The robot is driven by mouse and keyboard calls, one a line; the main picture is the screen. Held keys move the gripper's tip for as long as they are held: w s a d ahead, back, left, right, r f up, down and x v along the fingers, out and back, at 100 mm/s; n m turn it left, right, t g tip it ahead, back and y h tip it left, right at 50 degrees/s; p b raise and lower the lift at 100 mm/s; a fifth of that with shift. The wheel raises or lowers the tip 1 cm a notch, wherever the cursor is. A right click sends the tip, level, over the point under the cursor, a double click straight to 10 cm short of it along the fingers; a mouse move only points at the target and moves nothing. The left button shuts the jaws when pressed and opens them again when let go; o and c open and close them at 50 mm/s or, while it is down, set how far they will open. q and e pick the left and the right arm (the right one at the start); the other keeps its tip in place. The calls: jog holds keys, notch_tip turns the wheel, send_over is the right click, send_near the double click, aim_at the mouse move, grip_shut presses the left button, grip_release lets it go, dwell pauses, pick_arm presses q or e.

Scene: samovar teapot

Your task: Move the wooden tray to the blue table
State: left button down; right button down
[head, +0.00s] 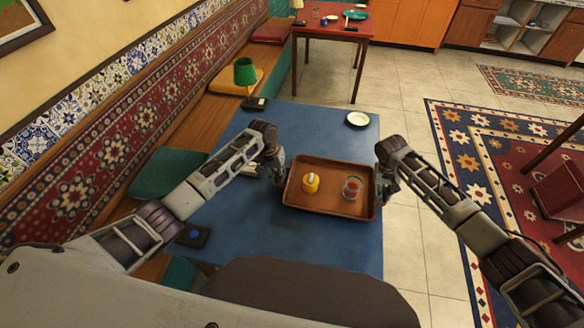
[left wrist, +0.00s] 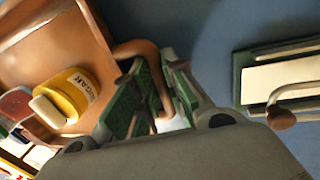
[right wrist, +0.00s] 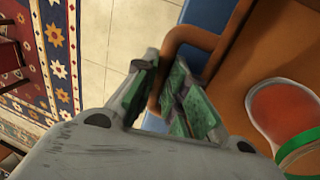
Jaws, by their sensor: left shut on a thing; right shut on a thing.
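The wooden tray (head: 330,204) is over the right part of the blue table (head: 310,120) in the head view; I cannot tell whether it touches the top. It carries a yellow sugar jar (head: 311,183) and a glass jar with red contents (head: 352,187). My left gripper (head: 277,178) is shut on the tray's left handle, which shows in the left wrist view (left wrist: 135,47). My right gripper (head: 385,188) is shut on the right handle, which shows in the right wrist view (right wrist: 185,35). The tray looks about level.
A dark item with a blue spot (head: 193,235) lies near left. A bench runs along the left wall. A red table (head: 335,28) stands behind.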

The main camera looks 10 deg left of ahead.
pick_arm(q)
jog(key=shift+f+b, duration=0.65)
pick_arm(e)
jog(key=shift+f, duration=0.7)
pick_arm(q)
jog(key=c, duration=1.5)
grip_release()
pick_arm(e)
jog(key=c, duration=1.5)
grip_release()
pick_arm(q)
jog(key=shift+o, duration=0.2)
pick_arm(e)
jog(key=shift+o, duration=0.2)
pick_arm(q)
jog(key=shift+r, duration=0.1)
notch_tip(320, 180, up, 8)
jog(key=a, duration=0.1)
jog(key=shift+a+f, duration=0.2)
jog(key=shift+a, duration=0.05)
pick_arm(e)
jog(key=v, duration=1.2)
